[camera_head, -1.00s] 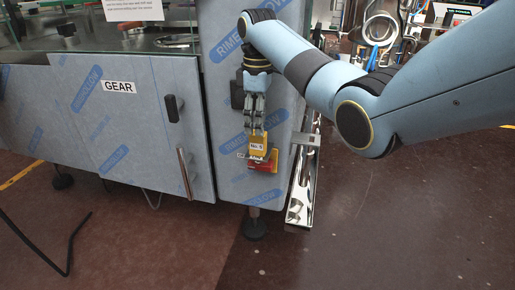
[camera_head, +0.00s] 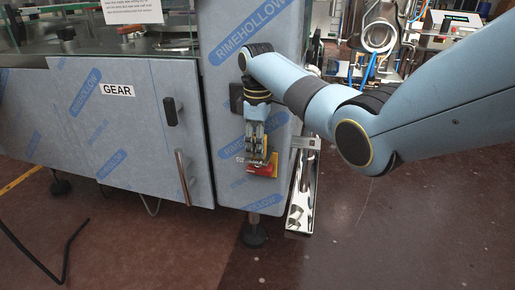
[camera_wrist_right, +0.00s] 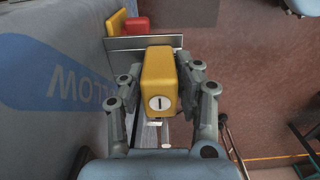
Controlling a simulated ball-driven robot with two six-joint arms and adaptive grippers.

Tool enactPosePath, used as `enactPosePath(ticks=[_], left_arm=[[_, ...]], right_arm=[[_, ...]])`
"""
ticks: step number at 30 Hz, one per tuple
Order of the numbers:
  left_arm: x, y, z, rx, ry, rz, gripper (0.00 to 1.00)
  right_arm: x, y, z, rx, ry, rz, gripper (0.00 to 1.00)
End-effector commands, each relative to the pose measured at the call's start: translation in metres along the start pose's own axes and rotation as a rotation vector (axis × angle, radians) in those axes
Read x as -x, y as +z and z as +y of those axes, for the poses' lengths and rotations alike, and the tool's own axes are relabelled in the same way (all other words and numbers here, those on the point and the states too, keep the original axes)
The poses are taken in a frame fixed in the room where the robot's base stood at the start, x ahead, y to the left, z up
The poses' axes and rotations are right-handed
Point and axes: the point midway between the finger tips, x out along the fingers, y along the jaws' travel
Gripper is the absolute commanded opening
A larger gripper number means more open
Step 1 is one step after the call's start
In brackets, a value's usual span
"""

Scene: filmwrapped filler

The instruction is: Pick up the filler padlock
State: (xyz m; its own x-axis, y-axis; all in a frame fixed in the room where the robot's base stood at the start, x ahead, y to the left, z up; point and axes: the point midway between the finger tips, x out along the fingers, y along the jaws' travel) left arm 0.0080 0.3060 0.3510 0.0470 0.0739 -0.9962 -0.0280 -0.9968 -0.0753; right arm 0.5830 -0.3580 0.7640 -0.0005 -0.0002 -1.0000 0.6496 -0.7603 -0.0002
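The yellow filler padlock (camera_wrist_right: 158,80) shows in the right wrist view with its round keyhole face towards the camera. My right gripper (camera_wrist_right: 163,72) has one finger on each side of it, and the fingertips look to touch its sides. In the head view my right gripper (camera_head: 255,150) is at the machine's corner panel, just in front of the red and yellow switch (camera_head: 262,171), and its fingers mostly hide the padlock. The padlock's shackle is hidden. My left gripper is in neither view.
The film-wrapped machine (camera_head: 130,130) has a door labelled GEAR and a long handle (camera_head: 184,178). A shiny metal channel (camera_head: 302,195) stands right of the corner panel. In the wrist view a metal plate (camera_wrist_right: 120,44) lies behind the padlock.

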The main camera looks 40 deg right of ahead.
Motion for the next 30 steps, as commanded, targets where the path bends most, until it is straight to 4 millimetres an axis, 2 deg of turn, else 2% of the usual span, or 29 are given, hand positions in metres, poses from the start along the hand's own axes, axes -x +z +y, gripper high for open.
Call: enactPosePath(ticks=[1,7,19,26,27,30], left_arm=[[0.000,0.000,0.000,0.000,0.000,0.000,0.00],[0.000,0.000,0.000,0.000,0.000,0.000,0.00],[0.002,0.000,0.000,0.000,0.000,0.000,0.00],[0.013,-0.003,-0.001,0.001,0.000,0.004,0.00],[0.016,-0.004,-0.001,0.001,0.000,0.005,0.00],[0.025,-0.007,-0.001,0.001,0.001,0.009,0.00]], right_arm=[[0.000,0.000,0.000,0.000,0.000,0.000,0.24],[0.000,0.000,0.000,0.000,0.000,0.000,0.00],[0.007,-0.001,0.001,0.000,0.002,0.002,0.00],[0.041,-0.001,0.001,-0.001,0.003,0.003,0.00],[0.048,0.002,0.001,-0.002,0.004,0.002,0.00],[0.060,0.026,0.001,-0.002,0.006,-0.001,0.00]])
